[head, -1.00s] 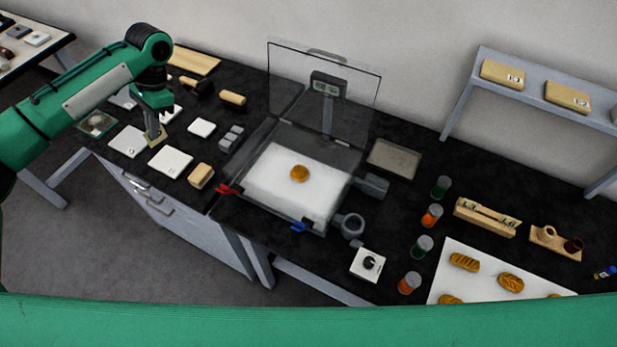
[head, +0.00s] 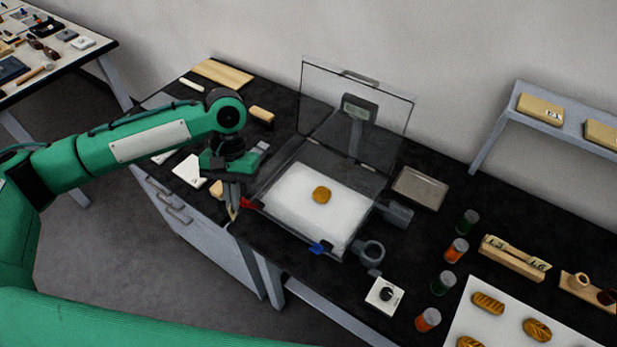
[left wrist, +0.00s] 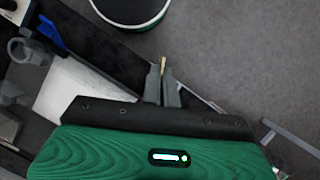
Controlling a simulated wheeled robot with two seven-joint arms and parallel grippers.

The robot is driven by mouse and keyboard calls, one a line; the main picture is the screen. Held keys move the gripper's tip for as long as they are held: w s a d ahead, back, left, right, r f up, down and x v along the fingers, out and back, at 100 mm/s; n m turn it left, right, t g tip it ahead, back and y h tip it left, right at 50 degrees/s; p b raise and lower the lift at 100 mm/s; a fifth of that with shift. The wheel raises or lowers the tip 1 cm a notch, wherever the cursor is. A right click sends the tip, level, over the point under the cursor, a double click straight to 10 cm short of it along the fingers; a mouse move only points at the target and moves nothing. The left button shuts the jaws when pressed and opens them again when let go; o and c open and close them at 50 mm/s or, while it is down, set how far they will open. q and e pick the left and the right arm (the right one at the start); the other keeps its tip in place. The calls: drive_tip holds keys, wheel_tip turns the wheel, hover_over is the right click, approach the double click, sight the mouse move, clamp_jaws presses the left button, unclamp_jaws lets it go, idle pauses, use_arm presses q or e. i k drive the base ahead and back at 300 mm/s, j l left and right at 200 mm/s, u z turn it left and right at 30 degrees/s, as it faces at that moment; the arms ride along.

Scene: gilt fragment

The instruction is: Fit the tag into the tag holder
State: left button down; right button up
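My left gripper (head: 232,198) is in the head view, pointing down at the front left of the clear-lidded case. Its fingers are close together on a thin tan piece, likely the tag (head: 232,213). In the left wrist view a sliver of the tag (left wrist: 162,64) shows between the fingertips (left wrist: 163,80); the rest is hidden. A wooden block with small marked cards standing on it (head: 512,262), perhaps the tag holder, is at the right of the black table, well away from the gripper. My right gripper is in neither view.
The case (head: 300,228) stands with its clear lid raised, a bun (head: 321,195) on its white floor. Red (head: 249,204) and blue (head: 319,248) clips are on its front edge. Several jars (head: 456,250) and a white board with bread (head: 500,325) lie between case and right edge.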

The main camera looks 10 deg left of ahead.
sight(400, 212)
drive_tip(key=z, duration=1.25)
drive_tip(key=j+z, duration=0.2)
drive_tip(key=z, duration=0.25)
drive_tip(key=k+j+z, duration=0.15)
drive_tip(key=z, duration=0.25)
drive_tip(key=k+j+z, duration=0.1)
drive_tip(key=z, duration=0.35)
drive_tip(key=k+j, duration=0.5)
drive_tip(key=k, duration=0.05)
